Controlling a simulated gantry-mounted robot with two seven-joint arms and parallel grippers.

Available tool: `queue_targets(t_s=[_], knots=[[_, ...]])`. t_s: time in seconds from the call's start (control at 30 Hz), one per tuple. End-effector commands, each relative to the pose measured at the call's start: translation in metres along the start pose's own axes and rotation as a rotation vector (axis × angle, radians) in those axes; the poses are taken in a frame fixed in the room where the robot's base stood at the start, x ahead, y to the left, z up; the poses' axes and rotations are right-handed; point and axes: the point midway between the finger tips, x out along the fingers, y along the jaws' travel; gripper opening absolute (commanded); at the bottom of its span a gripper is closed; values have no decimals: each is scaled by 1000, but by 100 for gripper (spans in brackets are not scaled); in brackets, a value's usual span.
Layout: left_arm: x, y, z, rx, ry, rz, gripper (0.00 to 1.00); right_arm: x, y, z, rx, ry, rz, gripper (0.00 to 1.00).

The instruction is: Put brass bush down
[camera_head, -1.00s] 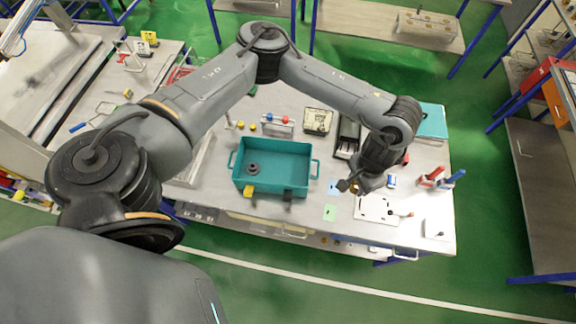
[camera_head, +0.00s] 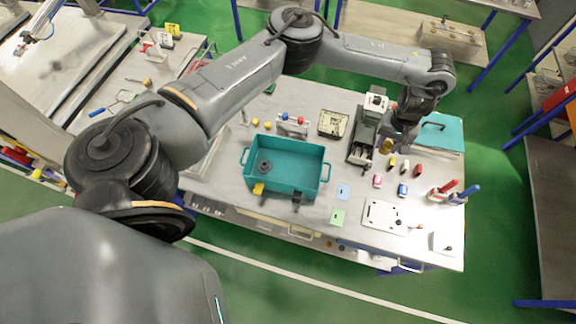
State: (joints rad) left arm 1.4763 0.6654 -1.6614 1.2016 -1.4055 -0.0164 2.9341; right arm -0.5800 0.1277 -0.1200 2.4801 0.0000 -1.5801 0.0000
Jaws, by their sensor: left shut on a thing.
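The brass bush (camera_head: 386,147) is a small gold-coloured piece at the tip of my left gripper (camera_head: 391,146). The left gripper is shut on it, just to the right of a grey bench device (camera_head: 359,153) on the right half of the workbench. I cannot tell whether the bush touches anything below it. The dark wrist hides part of the fingers and of the bench behind them. My right gripper is not in view.
A teal tray (camera_head: 323,180) with a dark round part inside stands left of centre. Small red, yellow and blue items, a white plate (camera_head: 375,222) and red and blue upright pieces (camera_head: 445,189) are in front.

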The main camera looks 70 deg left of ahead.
Motion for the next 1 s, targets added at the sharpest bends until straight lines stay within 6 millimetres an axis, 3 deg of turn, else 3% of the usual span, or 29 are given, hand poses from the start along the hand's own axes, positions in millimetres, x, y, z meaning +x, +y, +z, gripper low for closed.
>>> queue_targets(t_s=[0.2, 0.43, 0.7, 1.0], knots=[[36, -47, -19, -169, -6, -2, 1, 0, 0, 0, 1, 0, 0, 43], [76, -106, -27, -312, -4, -7, 1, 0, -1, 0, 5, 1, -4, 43], [113, -158, -20, -405, -3, -6, 1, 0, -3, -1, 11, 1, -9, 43], [150, -203, 3, -442, -4, -4, 1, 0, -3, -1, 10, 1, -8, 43]])
